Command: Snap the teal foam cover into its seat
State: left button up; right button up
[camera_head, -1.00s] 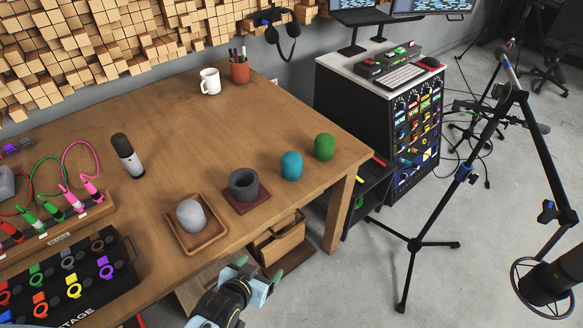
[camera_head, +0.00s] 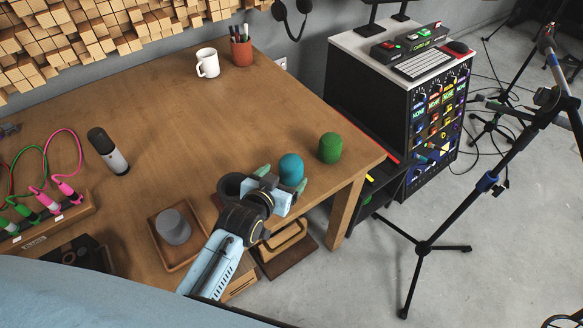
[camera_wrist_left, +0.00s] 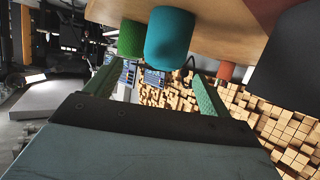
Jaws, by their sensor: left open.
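The teal foam cover (camera_head: 291,168) stands upright on the wooden table near its front right edge. It also shows in the left wrist view (camera_wrist_left: 168,38), ahead of the fingers and roughly between them. My left gripper (camera_head: 281,180) is open and empty, with its fingertips close to the cover; I cannot tell whether they touch it. A dark grey cup-like holder (camera_head: 230,184), likely the seat, stands just left of the gripper and is partly hidden behind it. My right gripper is out of view.
A green foam cover (camera_head: 330,147) stands right of the teal one. A grey foam piece (camera_head: 173,226) sits in a wooden tray (camera_head: 163,250). The table's middle is clear.

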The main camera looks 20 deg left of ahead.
aim_at(287, 171)
pick_arm(q)
jog(key=x, duration=0.3)
jog(key=shift+w+a+f+b, duration=0.15)
jog(key=shift+a+f+b, duration=0.05)
jog(key=shift+b, duration=0.1)
jog(key=x, duration=0.2)
jog(key=shift+w+a+f+b, duration=0.1)
jog(key=shift+w+f+b, duration=0.1)
jog(key=shift+b, duration=0.15)
jog(key=shift+w+f, duration=0.1)
jog(key=shift+w, duration=0.35)
jog(key=c, duration=0.8)
jog(key=shift+c, duration=1.2)
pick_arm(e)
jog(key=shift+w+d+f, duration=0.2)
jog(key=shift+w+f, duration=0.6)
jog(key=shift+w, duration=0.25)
